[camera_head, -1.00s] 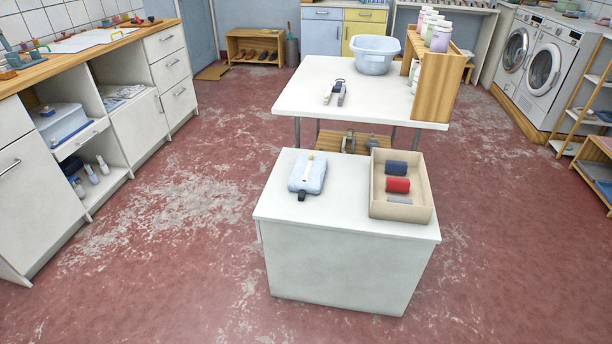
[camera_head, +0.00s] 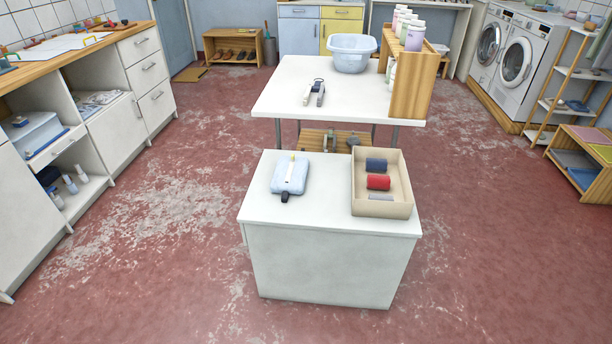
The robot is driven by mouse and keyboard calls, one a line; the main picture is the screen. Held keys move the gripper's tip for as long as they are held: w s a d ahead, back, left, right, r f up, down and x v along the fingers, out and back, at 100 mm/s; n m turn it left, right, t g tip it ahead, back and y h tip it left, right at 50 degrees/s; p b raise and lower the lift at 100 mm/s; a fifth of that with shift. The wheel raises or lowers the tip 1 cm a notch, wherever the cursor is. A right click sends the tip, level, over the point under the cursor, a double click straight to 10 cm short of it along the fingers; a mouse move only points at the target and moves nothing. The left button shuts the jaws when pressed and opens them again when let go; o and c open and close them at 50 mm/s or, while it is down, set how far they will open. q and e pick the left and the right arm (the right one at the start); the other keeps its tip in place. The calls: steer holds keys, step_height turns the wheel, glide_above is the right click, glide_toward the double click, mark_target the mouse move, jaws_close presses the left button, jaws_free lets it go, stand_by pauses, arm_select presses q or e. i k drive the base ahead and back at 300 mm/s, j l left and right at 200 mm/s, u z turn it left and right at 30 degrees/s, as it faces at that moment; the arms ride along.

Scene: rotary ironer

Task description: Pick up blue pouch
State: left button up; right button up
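The blue pouch (camera_head: 290,176) is light blue and lies flat on the left part of the white cabinet top (camera_head: 318,215). A pale strip lies along its upper middle, and a dark tab sticks out at its near end. Neither of my grippers shows in the head view, and nothing touches the pouch from above.
A beige open box (camera_head: 383,208) beside the pouch holds a dark blue roll (camera_head: 376,165), a red roll (camera_head: 378,182) and a grey piece. A white table (camera_head: 275,98) behind bears a basin (camera_head: 352,54) and a wooden rack (camera_head: 412,88). Red floor (camera_head: 150,250) around the cabinet is clear.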

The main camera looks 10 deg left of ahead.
mark_target(289, 178)
steer(key=j+z, duration=0.1)
steer(key=z, duration=0.3)
steer(key=i+j+z, duration=0.1)
steer(key=z, duration=0.3)
steer(key=j+z, duration=0.25)
steer(key=z, duration=0.15)
steer(key=j+z, duration=0.15)
steer(key=z, duration=0.25)
steer(key=j+z, duration=0.15)
steer(key=j, duration=0.25)
steer(key=k+j+z, duration=0.15)
steer(key=j, duration=0.25)
steer(key=j+z, duration=0.15)
steer(key=j, duration=0.25)
steer(key=k+j+z, duration=0.15)
steer(key=j, duration=0.2)
steer(key=j+z, duration=0.15)
steer(key=j, duration=0.25)
steer(key=k+j+z, duration=0.15)
steer(key=j, duration=0.2)
steer(key=k+j+z, duration=0.2)
steer(key=j, duration=0.15)
